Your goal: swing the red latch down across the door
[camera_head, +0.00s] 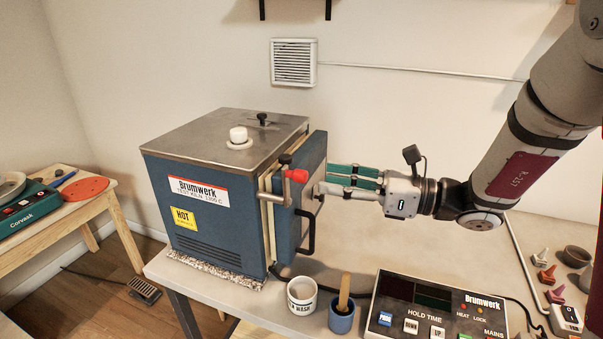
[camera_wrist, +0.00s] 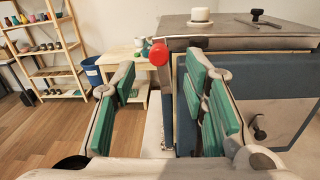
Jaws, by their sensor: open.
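The blue test kiln (camera_head: 215,222) stands on the table in the head view, its door (camera_head: 310,220) on the right side with a black handle. A cream strip shows between body and door; I cannot tell if the door is fully shut. The red latch knob (camera_head: 299,176) sits by the door's upper part on a short grey bar. My gripper (camera_head: 325,178) is open and empty, just right of the door and pointing left toward the knob. In the wrist view the red knob (camera_wrist: 158,54) appears between the open fingers (camera_wrist: 161,76), seemingly beyond the tips and not touched.
A white wash cup (camera_head: 302,294), a blue cup (camera_head: 342,318) with a wooden tool and the controller box (camera_head: 435,308) stand in front. Small cones (camera_head: 546,275) and a switch box (camera_head: 566,319) are at right. A side table (camera_head: 75,215) is at left.

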